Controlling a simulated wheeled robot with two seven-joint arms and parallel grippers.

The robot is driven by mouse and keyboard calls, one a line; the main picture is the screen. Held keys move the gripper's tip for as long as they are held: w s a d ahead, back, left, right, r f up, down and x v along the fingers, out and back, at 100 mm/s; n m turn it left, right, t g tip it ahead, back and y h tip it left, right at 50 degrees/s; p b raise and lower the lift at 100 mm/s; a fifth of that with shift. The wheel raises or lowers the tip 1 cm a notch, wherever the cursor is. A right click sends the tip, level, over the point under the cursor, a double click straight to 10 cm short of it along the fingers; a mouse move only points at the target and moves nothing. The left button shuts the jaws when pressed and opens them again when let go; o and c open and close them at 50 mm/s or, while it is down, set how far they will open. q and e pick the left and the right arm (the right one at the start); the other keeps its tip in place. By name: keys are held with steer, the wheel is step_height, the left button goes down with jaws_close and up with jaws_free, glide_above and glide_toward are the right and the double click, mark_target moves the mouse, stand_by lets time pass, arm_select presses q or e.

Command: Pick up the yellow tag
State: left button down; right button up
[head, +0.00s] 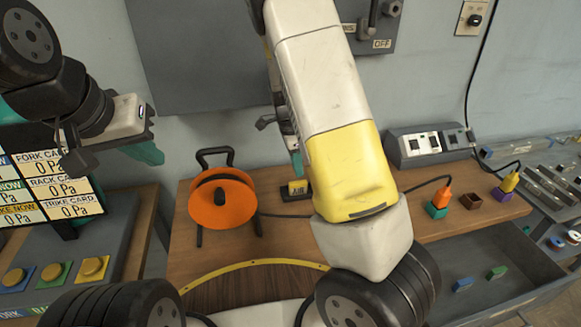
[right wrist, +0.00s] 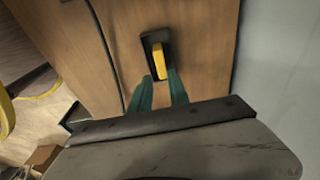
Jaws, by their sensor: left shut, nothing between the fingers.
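The yellow tag (head: 297,187) stands in a small black holder (head: 291,196) on the wooden bench, just right of the orange reel. In the right wrist view the yellow tag (right wrist: 159,61) sits upright in the dark holder (right wrist: 148,42). My right gripper (right wrist: 162,77) has its two teal fingers apart, with the tips close to the near end of the tag. I cannot tell whether they touch it. In the head view that gripper (head: 297,166) is above the tag, partly hidden by my arm. My left gripper (head: 149,154) is shut and empty, away at the left.
An orange cable reel (head: 222,201) stands left of the tag, and its black cable runs past the holder. A grey switch box (head: 430,145) and coloured plugs are at the right. A screen (head: 50,190) and a button console (head: 60,265) are at the left.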

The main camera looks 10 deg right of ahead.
mark_target(298, 182)
steer(key=shift+d+f, duration=0.15)
steer(key=shift+f, duration=0.25)
step_height(298, 182, down, 7)
steer(key=shift+w+d+f, duration=0.1)
steer(key=shift+w+d, duration=0.05)
jaws_close()
